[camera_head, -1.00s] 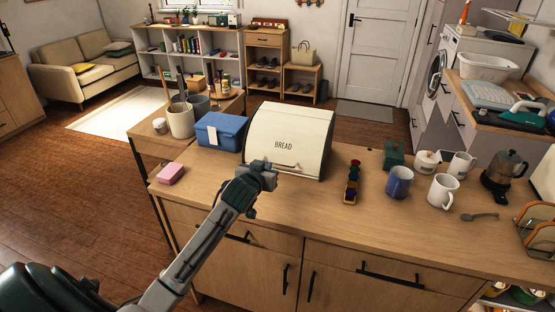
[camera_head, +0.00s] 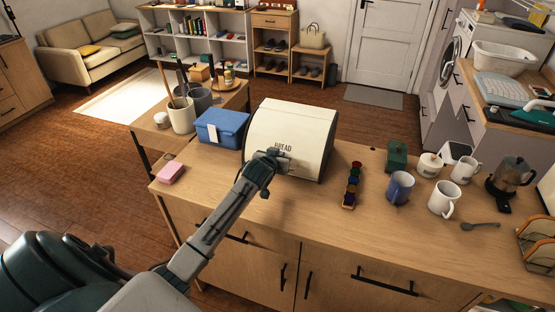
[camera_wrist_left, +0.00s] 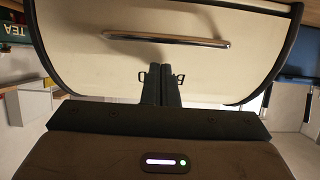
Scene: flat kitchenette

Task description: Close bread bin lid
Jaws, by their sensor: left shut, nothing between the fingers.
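The cream bread bin (camera_head: 290,121) stands on the wooden counter, its curved lid marked BREAD and down over the front as far as I can see. In the left wrist view the lid (camera_wrist_left: 110,65) fills the upper middle, with its metal bar handle (camera_wrist_left: 165,40) across it. My left gripper (camera_head: 284,160) is at the lower front of the bin, over the handle area. In the wrist view its fingers (camera_wrist_left: 161,84) are shut together and empty, pointing at the lid on one side of the handle. I cannot tell whether they touch it. My right gripper is out of view.
A blue box (camera_head: 221,128) stands close left of the bin, and a pink item (camera_head: 170,172) lies near the counter's left end. A rack of coloured pieces (camera_head: 352,185), mugs (camera_head: 399,187) and a moka pot (camera_head: 510,175) are to the right. The front counter strip is mostly clear.

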